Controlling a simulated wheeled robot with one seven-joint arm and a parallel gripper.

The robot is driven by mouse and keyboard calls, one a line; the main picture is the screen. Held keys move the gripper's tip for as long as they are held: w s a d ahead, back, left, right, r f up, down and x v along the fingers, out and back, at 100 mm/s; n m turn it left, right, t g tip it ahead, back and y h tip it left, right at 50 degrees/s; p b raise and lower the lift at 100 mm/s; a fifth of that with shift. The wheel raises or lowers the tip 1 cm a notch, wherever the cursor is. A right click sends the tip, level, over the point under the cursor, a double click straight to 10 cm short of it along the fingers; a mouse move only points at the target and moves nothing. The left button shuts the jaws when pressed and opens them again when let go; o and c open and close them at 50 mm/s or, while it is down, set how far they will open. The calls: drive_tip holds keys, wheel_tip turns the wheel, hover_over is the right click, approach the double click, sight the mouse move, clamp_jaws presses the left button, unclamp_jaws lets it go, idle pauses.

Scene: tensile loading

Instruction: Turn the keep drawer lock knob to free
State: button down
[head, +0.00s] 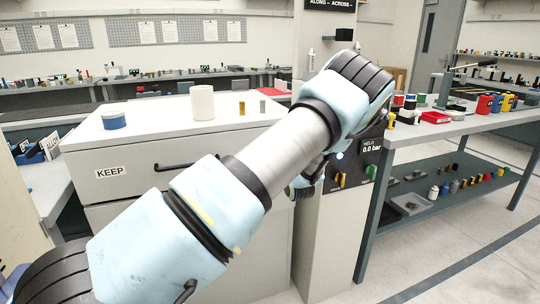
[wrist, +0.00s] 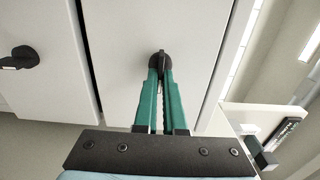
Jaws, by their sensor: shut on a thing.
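The keep drawer (head: 135,178) is a pale grey drawer front with a KEEP label (head: 112,172) and a dark bar handle (head: 172,167). In the head view it looks closed, and my arm crosses in front of its right part. In the wrist view my gripper (wrist: 161,74) has its two green fingers shut on a small black knob (wrist: 162,58) on a pale panel. The knob's lower part is hidden between the fingertips, and its exact turn is hard to read. My fingertips and the knob are hidden in the head view.
On the cabinet top stand a blue-and-white round tub (head: 114,120), a white cylinder (head: 203,103) and small blocks. A grey column with a HELD 0.0 bar panel (head: 370,147) stands right of the cabinet. Another dark knob (wrist: 24,57) shows left in the wrist view.

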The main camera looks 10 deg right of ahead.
drive_tip(key=shift+a, duration=0.1)
drive_tip(key=c, duration=1)
unclamp_jaws()
drive_tip(key=shift+s, duration=0.1)
drive_tip(key=s+d+b, duration=0.1)
drive_tip(key=s+b, duration=0.1)
drive_tip(key=s, duration=0.8)
drive_tip(key=shift+s+d, duration=0.25)
drive_tip(key=shift+s, duration=0.05)
